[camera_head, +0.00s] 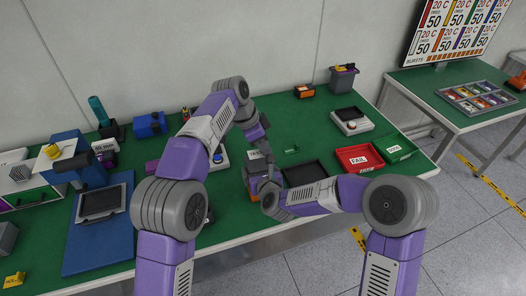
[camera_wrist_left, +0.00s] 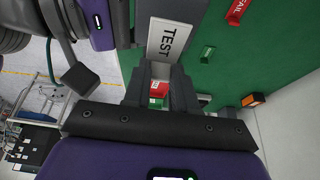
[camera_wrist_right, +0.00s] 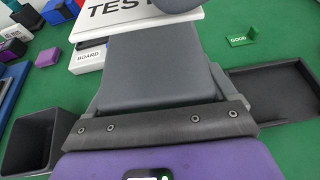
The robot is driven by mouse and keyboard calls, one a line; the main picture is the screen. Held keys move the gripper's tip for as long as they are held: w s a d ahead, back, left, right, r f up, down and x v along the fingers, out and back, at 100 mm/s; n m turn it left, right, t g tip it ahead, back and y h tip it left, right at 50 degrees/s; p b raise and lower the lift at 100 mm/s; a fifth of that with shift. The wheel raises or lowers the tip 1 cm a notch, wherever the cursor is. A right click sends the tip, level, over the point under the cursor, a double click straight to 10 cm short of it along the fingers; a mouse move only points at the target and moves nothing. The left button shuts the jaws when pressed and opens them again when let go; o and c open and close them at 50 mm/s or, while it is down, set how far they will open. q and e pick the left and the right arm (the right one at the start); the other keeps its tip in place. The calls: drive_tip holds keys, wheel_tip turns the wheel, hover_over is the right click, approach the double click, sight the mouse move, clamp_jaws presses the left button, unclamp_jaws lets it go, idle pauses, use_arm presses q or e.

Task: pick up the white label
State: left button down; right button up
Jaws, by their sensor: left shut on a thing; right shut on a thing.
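In the head view both grippers meet above the middle of the table, and the arms cover much of the label.
The green table (camera_head: 330,128) carries a black tray (camera_head: 306,172), a red FAIL tray (camera_head: 358,158) and a green tray (camera_head: 394,149) to the right. A blue mat (camera_head: 85,245) with a device lies left. A small green GOOD sign (camera_wrist_right: 243,38) stands behind the black tray.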

use_arm(q)
wheel_tip(320, 180, up, 7)
idle(0.4)
drive_tip(key=shift+f, duration=0.1)
use_arm(e)
drive_tip(key=o, duration=0.9)
drive_tip(key=shift+o, duration=0.2)
use_arm(q)
drive_tip(key=shift+s+f, duration=0.1)
use_arm(e)
drive_tip(key=v, duration=1.2)
